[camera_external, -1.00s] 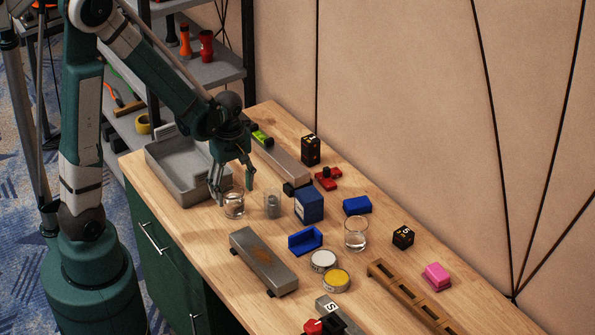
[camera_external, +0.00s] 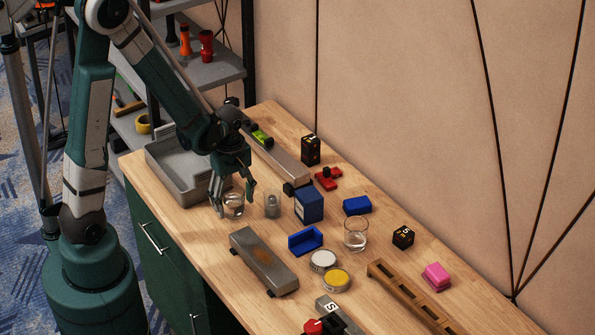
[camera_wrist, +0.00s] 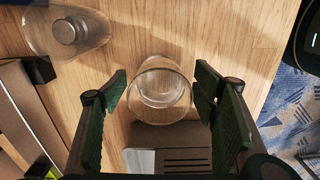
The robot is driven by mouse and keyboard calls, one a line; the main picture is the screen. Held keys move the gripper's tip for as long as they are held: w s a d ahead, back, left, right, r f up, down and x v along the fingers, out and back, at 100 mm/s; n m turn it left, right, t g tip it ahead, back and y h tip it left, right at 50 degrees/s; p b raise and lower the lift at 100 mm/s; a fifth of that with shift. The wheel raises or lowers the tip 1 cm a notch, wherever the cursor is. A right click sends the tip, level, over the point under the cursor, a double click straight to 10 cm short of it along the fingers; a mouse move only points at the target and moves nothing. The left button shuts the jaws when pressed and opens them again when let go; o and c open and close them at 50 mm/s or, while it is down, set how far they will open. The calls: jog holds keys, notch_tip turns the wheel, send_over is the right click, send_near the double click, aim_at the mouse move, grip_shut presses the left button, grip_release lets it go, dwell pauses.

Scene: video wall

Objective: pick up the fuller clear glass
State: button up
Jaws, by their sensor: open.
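A clear glass (camera_external: 234,208) with some clear liquid stands upright at the near left of the table, beside the grey tray. My gripper (camera_external: 233,197) is open and low, with one finger on each side of this glass. In the wrist view the glass (camera_wrist: 160,92) sits between the spread fingers (camera_wrist: 161,98), with a gap showing on each side. A second clear glass (camera_external: 356,234) with clear liquid stands further right on the table. I cannot tell surely which holds more. A third clear vessel (camera_external: 273,204) holds a grey metal piece; it also shows in the wrist view (camera_wrist: 92,32).
A grey tray (camera_external: 165,168) lies just left of my gripper. A blue box (camera_external: 309,205) stands right of the vessel with the metal piece.

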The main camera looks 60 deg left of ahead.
jog(key=c, duration=1.3)
jog(key=shift+o, duration=0.2)
jog(key=shift+r, duration=0.35)
notch_tip(320, 180, up, 9)
jog(key=p, duration=0.2)
dwell(0.5)
jog(key=shift+r, duration=0.15)
dwell(0.7)
